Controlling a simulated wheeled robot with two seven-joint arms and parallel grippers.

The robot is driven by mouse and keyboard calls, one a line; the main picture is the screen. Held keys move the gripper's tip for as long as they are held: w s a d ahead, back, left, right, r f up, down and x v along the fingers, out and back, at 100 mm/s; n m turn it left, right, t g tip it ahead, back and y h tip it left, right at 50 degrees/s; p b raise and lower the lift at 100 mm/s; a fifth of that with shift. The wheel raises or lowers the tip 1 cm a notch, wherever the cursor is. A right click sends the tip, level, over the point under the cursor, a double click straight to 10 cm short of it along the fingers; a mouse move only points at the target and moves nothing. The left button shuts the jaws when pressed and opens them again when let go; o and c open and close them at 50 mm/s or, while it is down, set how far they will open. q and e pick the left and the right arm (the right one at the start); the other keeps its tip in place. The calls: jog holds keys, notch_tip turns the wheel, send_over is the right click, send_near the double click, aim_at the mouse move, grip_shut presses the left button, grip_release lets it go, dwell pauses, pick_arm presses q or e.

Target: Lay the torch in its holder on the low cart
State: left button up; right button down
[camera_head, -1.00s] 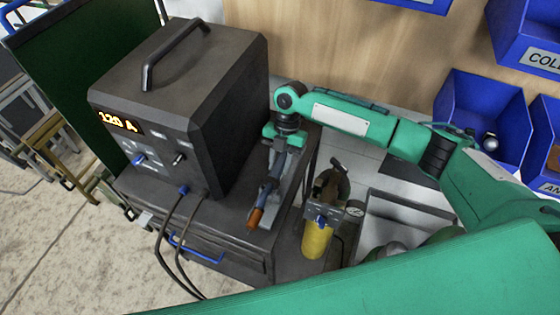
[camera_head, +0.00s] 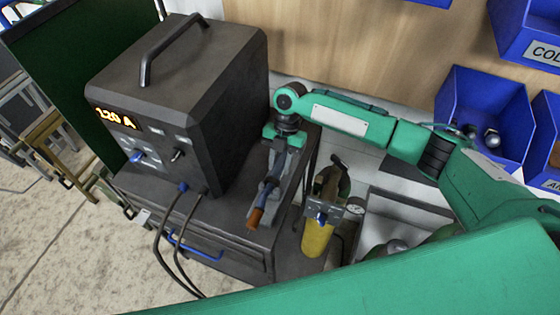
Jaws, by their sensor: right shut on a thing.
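The torch (camera_head: 257,216) shows a dark body and an orange-brown end that points toward the front of the low cart. My right gripper (camera_head: 275,165) points down from its green wrist and is shut on the torch. The torch is low over the right part of the cart's dark top (camera_head: 228,211), beside the welding machine. Grey parts lie close along the torch; I cannot tell which belong to the holder and which to my fingers, nor whether the torch touches the holder. My left gripper is not in view.
The dark welding machine (camera_head: 220,90) reads 120 A, and its cables hang over the cart's front. Blue bins (camera_head: 480,105) hang on the wooden wall at right.

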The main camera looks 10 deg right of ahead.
jog(key=c, duration=1)
grip_release()
jog(key=shift+o, duration=0.2)
jog(key=b+v, duration=0.5)
jog(key=v, duration=0.9)
jog(key=shift+f, duration=0.1)
